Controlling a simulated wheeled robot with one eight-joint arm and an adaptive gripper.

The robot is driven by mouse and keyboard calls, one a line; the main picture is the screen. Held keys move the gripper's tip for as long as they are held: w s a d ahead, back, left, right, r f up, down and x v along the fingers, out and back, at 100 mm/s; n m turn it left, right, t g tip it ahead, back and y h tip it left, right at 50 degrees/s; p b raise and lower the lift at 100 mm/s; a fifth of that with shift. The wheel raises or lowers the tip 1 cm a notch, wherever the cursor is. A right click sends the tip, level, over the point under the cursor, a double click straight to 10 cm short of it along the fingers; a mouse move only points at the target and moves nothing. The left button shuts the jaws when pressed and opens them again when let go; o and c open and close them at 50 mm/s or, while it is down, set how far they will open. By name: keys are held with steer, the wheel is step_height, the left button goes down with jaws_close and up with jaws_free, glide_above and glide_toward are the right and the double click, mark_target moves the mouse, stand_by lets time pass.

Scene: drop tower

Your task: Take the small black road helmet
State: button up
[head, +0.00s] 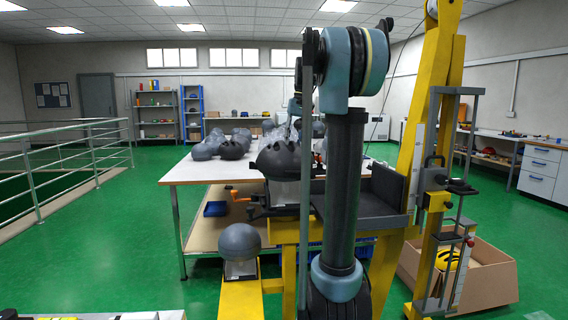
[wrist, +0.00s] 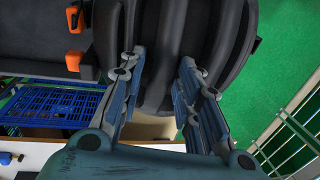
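A black vented helmet (head: 278,160) sits on a pale headform at the yellow test rig, beside my arm in the head view. In the wrist view a black ribbed helmet (wrist: 165,40) fills the top middle, close in front of my gripper. My gripper (wrist: 160,58) has its two blue-grey fingers apart, with dark helmet ribs between and beyond them. Whether the fingers touch the shell I cannot tell. In the head view my arm hides the gripper.
More dark and grey helmets (head: 231,149) stand on the white table (head: 190,173) behind. A grey ball-like headform (head: 238,237) is on the yellow base. The yellow tower (head: 432,90) rises at right, with a cardboard box (head: 490,282) beside it. Green floor at left is clear.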

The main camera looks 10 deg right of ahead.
jaws_close()
